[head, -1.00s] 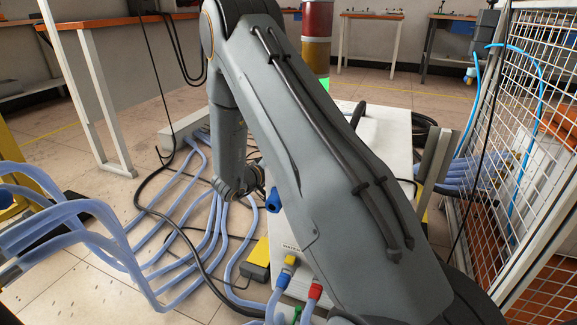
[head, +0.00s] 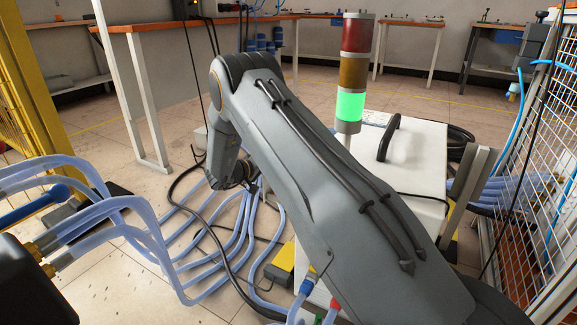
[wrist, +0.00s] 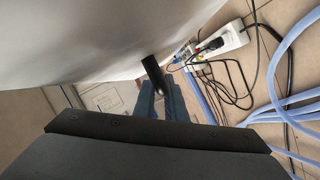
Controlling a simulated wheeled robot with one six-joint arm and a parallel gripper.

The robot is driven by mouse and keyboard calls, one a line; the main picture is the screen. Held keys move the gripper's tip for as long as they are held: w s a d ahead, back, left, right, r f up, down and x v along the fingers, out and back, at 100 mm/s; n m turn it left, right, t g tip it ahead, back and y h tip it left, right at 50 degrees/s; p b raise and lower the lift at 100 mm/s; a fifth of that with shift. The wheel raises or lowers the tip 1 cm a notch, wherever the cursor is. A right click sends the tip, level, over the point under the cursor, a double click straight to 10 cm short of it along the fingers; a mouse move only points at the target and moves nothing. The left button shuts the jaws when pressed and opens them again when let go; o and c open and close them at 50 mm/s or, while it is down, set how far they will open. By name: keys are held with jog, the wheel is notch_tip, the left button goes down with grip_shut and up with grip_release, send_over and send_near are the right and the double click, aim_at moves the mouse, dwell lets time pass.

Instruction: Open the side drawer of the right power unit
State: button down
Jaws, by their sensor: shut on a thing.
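The right power unit (head: 425,165) is a white box right of centre in the head view, partly hidden behind my arm. In the wrist view its pale side (wrist: 75,40) fills the upper left. A short black handle (wrist: 153,72) stands out at the lower edge of that surface. My gripper (wrist: 162,92) shows blue fingers there, shut on the handle. In the head view my fingers and the side drawer are hidden by my arm. I cannot tell how far out the drawer is.
A signal tower (head: 350,105) lit green stands beside the unit. Pale blue hoses (head: 235,230) and black cables cover the floor left of it. A white power strip (wrist: 220,42) lies near them. A mesh fence (head: 550,150) closes off the right. Open floor lies beyond.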

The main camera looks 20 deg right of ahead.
jog(key=shift+w+a, duration=0.1)
jog(key=shift+w, duration=0.05)
jog(key=c, duration=2.1)
grip_release()
jog(key=shift+p+v, duration=1.75)
jog(key=shift+v, duration=2.15)
jog(key=shift+f, duration=0.1)
jog(key=shift+w, duration=0.1)
